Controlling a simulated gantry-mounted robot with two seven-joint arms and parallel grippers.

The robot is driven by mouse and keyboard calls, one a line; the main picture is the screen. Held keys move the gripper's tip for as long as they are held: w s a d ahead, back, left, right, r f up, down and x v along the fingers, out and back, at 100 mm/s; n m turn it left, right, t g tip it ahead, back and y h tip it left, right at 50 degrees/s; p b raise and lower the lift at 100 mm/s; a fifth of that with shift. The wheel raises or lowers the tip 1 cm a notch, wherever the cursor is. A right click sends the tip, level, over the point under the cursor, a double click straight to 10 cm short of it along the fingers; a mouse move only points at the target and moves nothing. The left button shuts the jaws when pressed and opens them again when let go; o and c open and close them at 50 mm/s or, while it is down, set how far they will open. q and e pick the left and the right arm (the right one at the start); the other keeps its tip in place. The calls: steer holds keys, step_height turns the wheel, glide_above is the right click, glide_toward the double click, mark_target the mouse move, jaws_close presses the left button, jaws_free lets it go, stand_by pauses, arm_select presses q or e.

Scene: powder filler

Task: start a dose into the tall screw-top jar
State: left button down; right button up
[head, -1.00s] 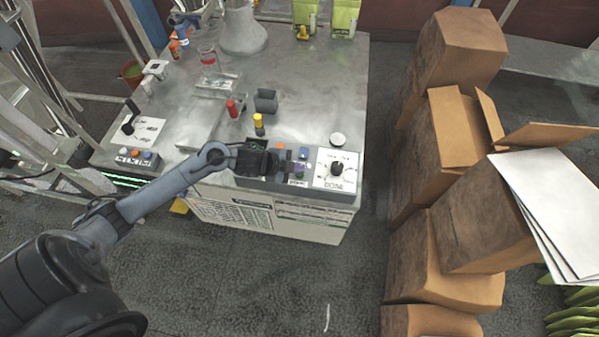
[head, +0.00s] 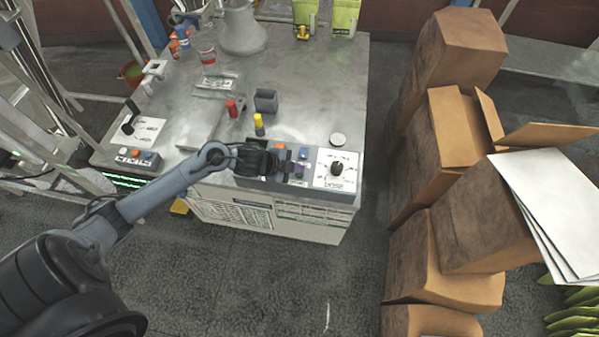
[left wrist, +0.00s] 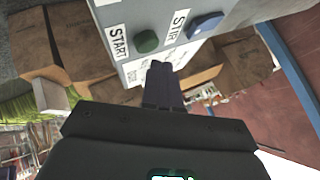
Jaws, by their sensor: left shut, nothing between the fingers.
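My left gripper (head: 284,161) is over the front control panel (head: 262,183), its fingers closed together with nothing between them. In the left wrist view the dark fingertips (left wrist: 160,82) point at the panel, just below the green START button (left wrist: 147,41); I cannot tell whether they touch it. The blue STIR button (left wrist: 206,24) is to its right. In the head view the green button (head: 299,175) is right of the fingers, near the white dial plate (head: 323,181).
A grey cone-shaped hopper (head: 243,32) stands at the back. A red-topped item (head: 232,108), a yellow-topped item (head: 259,124) and a dark holder (head: 266,100) stand behind the panel. Cardboard boxes (head: 460,235) are stacked to the right across a floor gap.

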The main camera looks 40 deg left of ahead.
arm_select(q)
steer(key=shift+f, duration=0.15)
steer(key=shift+f, duration=0.3)
stand_by(0.4)
steer(key=shift+f, duration=0.45)
stand_by(0.4)
steer(key=shift+r, duration=0.15)
steer(key=shift+r+p, duration=0.75)
steer(key=shift+p, duration=0.15)
